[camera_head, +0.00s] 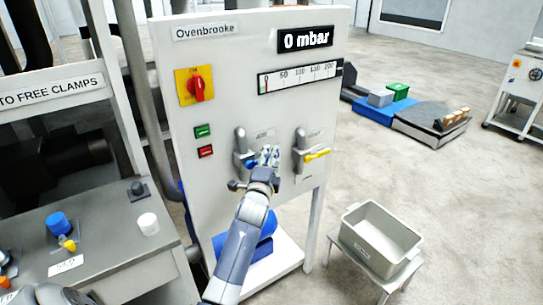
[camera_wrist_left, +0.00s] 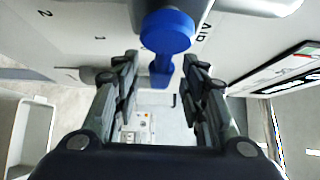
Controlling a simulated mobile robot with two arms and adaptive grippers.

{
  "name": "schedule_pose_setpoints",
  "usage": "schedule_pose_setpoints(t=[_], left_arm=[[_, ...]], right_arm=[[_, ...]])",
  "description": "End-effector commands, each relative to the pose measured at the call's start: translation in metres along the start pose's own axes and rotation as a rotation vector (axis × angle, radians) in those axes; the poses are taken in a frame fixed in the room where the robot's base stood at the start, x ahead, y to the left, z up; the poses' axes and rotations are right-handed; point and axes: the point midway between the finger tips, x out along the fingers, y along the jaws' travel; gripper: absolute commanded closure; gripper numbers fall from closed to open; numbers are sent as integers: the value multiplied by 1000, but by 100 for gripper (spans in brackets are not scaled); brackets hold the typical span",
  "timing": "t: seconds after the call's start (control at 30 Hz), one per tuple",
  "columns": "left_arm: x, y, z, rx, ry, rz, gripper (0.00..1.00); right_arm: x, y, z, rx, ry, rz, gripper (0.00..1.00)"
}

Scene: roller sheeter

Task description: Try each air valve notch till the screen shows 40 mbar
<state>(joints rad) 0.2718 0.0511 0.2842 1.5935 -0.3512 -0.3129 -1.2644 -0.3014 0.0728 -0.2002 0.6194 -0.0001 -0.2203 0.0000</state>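The screen (camera_head: 305,39) at the top of the white panel reads 0 mbar. The bar scale (camera_head: 300,77) below it shows almost no fill. The air valve (camera_head: 240,143) is on the panel's lower middle, with a blue handle (camera_head: 251,164) partly hidden by my left gripper (camera_head: 268,157). In the left wrist view the blue handle's round end (camera_wrist_left: 168,32) is at the top centre, and its arm reaches toward the space between the fingers of my left gripper (camera_wrist_left: 160,88). The fingers are apart; contact is not clear.
A second valve with a yellow handle (camera_head: 316,155) is close to the right of my left gripper. A red rotary switch (camera_head: 198,87) and green and red buttons are on the panel's left. A grey bin (camera_head: 382,238) stands on a stool at lower right.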

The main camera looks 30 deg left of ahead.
Motion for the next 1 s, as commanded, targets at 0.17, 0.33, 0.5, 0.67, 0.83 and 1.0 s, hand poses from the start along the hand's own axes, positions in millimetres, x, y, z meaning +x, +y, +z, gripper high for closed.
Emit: schedule_pose_setpoints(t=[0.17, 0.33, 0.5, 0.67, 0.83, 1.0], left_arm=[[13, 0, 0, 0, 0, 0, 61], [16, 0, 0, -1, 1, 0, 61], [16, 0, 0, -1, 1, 0, 61], [15, 0, 0, -1, 1, 0, 93], [15, 0, 0, -1, 1, 0, 100], [15, 0, 0, 11, 1, 11, 100]], right_arm=[[-2, 0, -3, -1, 4, 0, 27], [-2, 2, -2, -1, 4, 2, 27], [-2, 6, -2, -3, 3, 6, 27], [-2, 8, -1, -4, 2, 9, 27], [-2, 8, -1, -4, 1, 9, 27], [-7, 8, -1, -4, 1, 9, 27]])
